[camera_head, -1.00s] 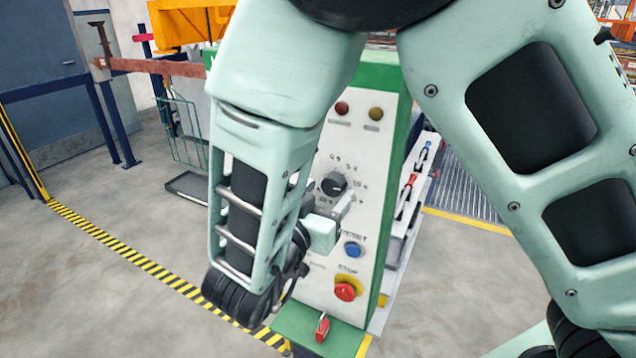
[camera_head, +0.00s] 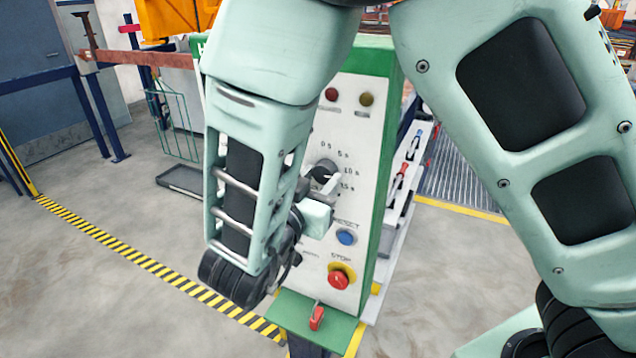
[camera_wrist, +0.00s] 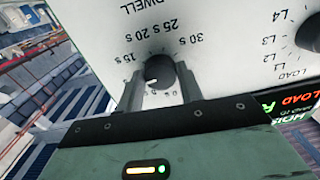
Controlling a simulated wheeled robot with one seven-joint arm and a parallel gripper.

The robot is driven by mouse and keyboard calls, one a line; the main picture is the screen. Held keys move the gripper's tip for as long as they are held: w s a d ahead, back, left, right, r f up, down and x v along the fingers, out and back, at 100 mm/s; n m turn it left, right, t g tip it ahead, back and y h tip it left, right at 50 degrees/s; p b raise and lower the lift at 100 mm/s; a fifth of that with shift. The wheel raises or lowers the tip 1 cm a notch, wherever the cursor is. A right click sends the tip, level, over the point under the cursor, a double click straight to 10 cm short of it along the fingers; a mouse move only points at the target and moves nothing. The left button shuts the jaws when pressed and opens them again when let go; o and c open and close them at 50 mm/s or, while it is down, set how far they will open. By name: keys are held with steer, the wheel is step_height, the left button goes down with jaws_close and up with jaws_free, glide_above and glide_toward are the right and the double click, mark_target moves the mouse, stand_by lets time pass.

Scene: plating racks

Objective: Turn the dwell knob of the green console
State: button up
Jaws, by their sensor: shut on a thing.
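The green console (camera_head: 382,180) stands in front of me with a white sloping face. Its dwell knob (camera_head: 325,171) is a dark round knob, partly hidden by my gripper in the head view. In the wrist view the dwell knob (camera_wrist: 161,70) sits under the DWELL label inside a ring of second marks, upside down there. A white pointer mark shows on its lower left. My gripper (camera_head: 327,183) is at the console face, and in the wrist view its two fingers (camera_wrist: 160,88) are shut on the knob, one on each side.
Below the knob are a blue RESET button (camera_head: 346,237) and a red STOP button (camera_head: 338,279) on a yellow base. A red-handled item (camera_head: 317,317) is on the green ledge. Another knob (camera_wrist: 310,34) is to the right in the wrist view.

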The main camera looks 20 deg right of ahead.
steer(key=m+b, duration=0.4)
steer(key=b, duration=0.1)
steer(key=shift+f, duration=0.3)
steer(key=m+b, duration=0.2)
steer(key=b, duration=0.1)
steer(key=shift+a+r+m, duration=0.1)
steer(key=shift+r+m, duration=0.05)
steer(key=shift+m, duration=0.25)
steer(key=shift+r+m, duration=0.15)
steer(key=shift+m, duration=0.15)
steer(key=o, duration=1)
steer(key=b+v, duration=0.4)
steer(key=v, duration=1.3)
steer(key=shift+s+a, duration=0.15)
steer(key=shift+s, duration=0.05)
